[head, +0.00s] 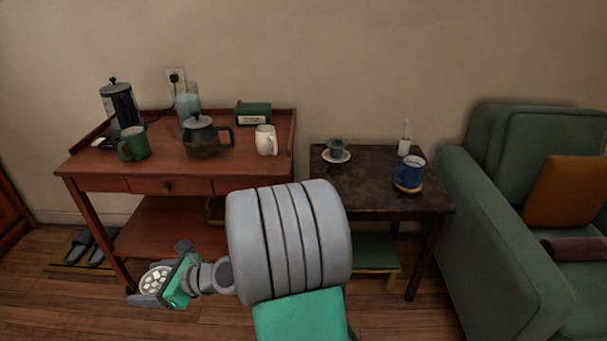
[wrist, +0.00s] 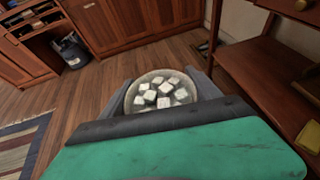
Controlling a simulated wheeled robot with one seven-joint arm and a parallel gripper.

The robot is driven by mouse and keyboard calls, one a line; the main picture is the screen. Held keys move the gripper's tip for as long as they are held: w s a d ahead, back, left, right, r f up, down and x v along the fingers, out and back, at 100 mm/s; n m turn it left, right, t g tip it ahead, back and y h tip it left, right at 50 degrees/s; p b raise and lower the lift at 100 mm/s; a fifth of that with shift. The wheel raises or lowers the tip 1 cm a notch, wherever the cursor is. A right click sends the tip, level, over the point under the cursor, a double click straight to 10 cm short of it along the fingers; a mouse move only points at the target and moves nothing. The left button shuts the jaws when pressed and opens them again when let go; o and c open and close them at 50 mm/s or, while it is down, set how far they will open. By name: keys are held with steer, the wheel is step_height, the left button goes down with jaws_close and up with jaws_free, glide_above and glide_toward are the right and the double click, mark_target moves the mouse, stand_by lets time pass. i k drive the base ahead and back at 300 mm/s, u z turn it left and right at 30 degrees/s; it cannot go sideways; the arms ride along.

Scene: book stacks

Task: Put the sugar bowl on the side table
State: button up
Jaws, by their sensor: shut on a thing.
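The sugar bowl (head: 155,279) is a round pale bowl filled with white sugar cubes. My gripper (head: 160,287) is shut on it and holds it low, in front of the left end of the reddish console table. The bowl also shows between the two fingers in the wrist view (wrist: 161,90), and looks roughly level. The side table (head: 375,196) is the small dark table between the console and the green armchair.
The console (head: 180,185) carries a coffee press, green mug, glass pot, white mug and green box. The green armchair (head: 520,220) borders the side table's right. The side table's front middle looks bare. Slippers (head: 92,248) lie on a mat at the left. Open wooden floor shows in the wrist view.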

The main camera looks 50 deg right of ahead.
mark_target(354, 187)
steer(key=u, duration=0.8)
steer(key=i, duration=0.8)
steer(key=z, duration=2.6)
